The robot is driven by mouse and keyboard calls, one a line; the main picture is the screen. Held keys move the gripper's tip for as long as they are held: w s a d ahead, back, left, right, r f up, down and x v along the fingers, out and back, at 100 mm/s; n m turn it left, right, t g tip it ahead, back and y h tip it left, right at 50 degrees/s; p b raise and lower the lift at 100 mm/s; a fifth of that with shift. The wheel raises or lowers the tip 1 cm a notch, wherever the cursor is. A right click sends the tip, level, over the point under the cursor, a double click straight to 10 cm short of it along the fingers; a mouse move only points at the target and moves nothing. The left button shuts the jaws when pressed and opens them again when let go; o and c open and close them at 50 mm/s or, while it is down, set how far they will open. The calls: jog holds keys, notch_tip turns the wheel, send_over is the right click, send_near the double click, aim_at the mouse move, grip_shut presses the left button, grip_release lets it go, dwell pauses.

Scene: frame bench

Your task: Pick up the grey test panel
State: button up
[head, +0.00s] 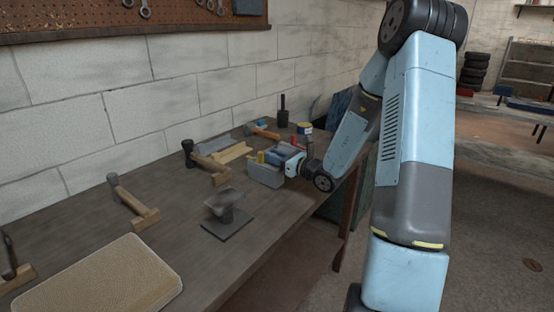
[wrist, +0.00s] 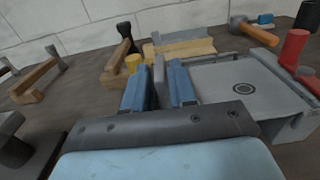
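My gripper (wrist: 160,85) has its two blue fingers close together on either side of a thin upright grey plate, which I take to be the grey test panel (wrist: 159,76). In the head view my gripper (head: 286,155) is low over the far part of the bench, and the panel cannot be made out clearly there. Right beside the fingers is a grey box-like fixture (wrist: 215,82) with a dark ring on its flat top.
A dark stand (head: 228,222) is nearer, and a tan mat (head: 100,280) lies in front. A hammer (wrist: 258,34) and a red cylinder (wrist: 294,47) are close to the fixture. The bench between mat and stand is clear.

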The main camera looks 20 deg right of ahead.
jog(key=shift+c, duration=0.2)
grip_shut()
dwell(0.3)
